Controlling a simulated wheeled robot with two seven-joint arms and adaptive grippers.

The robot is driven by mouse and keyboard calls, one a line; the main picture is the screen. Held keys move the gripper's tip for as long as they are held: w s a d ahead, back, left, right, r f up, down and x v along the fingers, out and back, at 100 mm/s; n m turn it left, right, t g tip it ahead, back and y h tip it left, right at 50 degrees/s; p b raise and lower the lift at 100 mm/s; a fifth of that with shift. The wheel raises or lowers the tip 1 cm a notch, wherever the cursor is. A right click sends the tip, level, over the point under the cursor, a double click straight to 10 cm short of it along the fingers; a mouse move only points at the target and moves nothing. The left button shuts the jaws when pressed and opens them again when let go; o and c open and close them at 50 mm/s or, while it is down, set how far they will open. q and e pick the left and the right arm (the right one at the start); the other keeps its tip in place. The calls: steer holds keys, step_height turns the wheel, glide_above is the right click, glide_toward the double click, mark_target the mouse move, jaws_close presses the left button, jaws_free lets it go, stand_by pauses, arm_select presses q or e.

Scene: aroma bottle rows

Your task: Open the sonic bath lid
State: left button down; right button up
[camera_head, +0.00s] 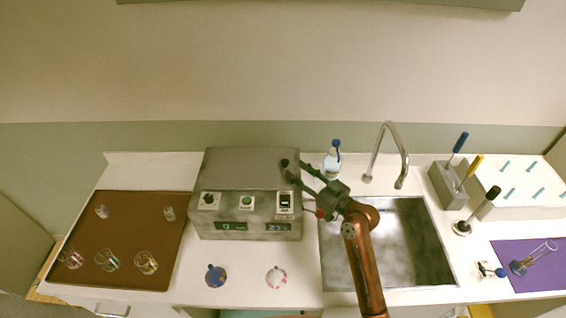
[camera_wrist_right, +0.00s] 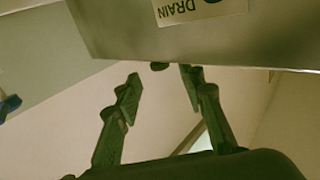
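The sonic bath (camera_head: 243,212) is a grey metal box with a control panel at its front, left of the sink. Its lid (camera_head: 245,165) lies flat over the top and looks shut. My right gripper (camera_head: 296,168) is at the lid's right edge, with its fingers apart. In the right wrist view, the open fingers (camera_wrist_right: 159,90) point at the bath's wall (camera_wrist_right: 120,25), which carries a DRAIN label. A small dark piece (camera_wrist_right: 160,66) shows at the wall's edge between the fingertips; I cannot tell whether it is a lid handle. My left gripper is not in view.
The sink (camera_head: 425,240) with its faucet (camera_head: 388,150) is right of the bath. A wash bottle (camera_head: 332,165) stands behind my right gripper. A brown tray (camera_head: 75,215) with several glass vessels is at left. A blue-topped item (camera_head: 215,276) and a round dish (camera_head: 276,277) sit in front.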

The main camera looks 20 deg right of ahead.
mark_target(288, 164)
steer(key=x, duration=0.6)
steer(key=shift+w+a+p, duration=0.2)
steer(key=shift+w+p, duration=0.1)
steer(key=shift+w, duration=0.05)
steer(key=shift+c, duration=0.3)
jaws_close()
